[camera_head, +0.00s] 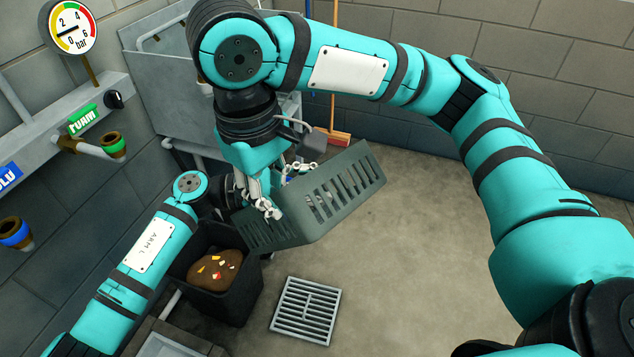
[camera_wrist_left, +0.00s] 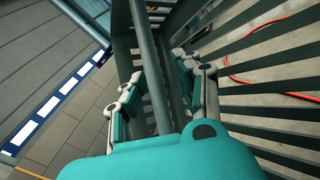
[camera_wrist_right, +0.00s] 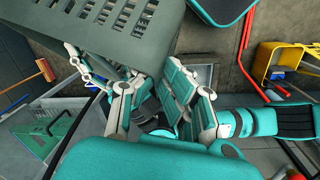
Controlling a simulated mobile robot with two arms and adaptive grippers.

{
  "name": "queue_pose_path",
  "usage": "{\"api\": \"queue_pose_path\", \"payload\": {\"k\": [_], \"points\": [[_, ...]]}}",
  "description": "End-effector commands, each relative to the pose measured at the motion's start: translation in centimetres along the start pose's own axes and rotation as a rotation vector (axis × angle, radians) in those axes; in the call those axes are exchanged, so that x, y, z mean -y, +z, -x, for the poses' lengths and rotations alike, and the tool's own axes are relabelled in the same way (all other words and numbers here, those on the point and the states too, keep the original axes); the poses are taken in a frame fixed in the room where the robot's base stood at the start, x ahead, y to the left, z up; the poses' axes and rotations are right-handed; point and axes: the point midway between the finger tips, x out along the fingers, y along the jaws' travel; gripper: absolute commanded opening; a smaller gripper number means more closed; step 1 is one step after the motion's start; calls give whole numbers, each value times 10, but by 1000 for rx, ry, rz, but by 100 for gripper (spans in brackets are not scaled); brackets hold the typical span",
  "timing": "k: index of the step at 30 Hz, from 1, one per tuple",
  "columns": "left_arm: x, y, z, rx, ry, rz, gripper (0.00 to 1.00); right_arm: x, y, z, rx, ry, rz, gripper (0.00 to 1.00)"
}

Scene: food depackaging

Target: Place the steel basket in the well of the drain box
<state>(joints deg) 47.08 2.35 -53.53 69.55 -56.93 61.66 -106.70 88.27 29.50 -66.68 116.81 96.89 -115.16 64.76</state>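The steel basket (camera_head: 345,190), a grey-green slotted box, hangs tilted in the air near the middle of the head view. My right gripper (camera_head: 266,205) is at its left end; in the right wrist view its fingers (camera_wrist_right: 155,95) close on the edge of the basket (camera_wrist_right: 125,28). My left gripper (camera_head: 300,170) is at the far side, partly hidden. In the left wrist view its fingers (camera_wrist_left: 165,85) lie on both sides of a basket bar (camera_wrist_left: 150,60) and seem shut on it. A large steel box (camera_head: 165,50) at the back wall looks like the drain box; my right arm covers part of it.
A black bin (camera_head: 243,300) with brown food waste stands below the basket. A floor grate (camera_head: 305,310) lies right of it. A broom (camera_head: 335,138) leans at the back wall. Pipes and valves (camera_head: 112,145) line the left wall. The floor at right is clear.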

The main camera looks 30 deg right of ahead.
Motion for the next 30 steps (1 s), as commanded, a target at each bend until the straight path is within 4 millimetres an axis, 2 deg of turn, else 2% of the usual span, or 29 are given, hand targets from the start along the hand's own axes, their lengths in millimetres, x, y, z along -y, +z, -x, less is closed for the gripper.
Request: {"api": "queue_pose_path", "payload": {"k": [8,21,30], "points": [[0,0,6,-1,1,0,33,0,0,1,-1,1,0,0],[0,0,66,0,0,1,33,0,0,1,-2,1,-1,0],[0,0,75,1,-1,-1,33,0,0,1,-2,1,-1,0]]}}
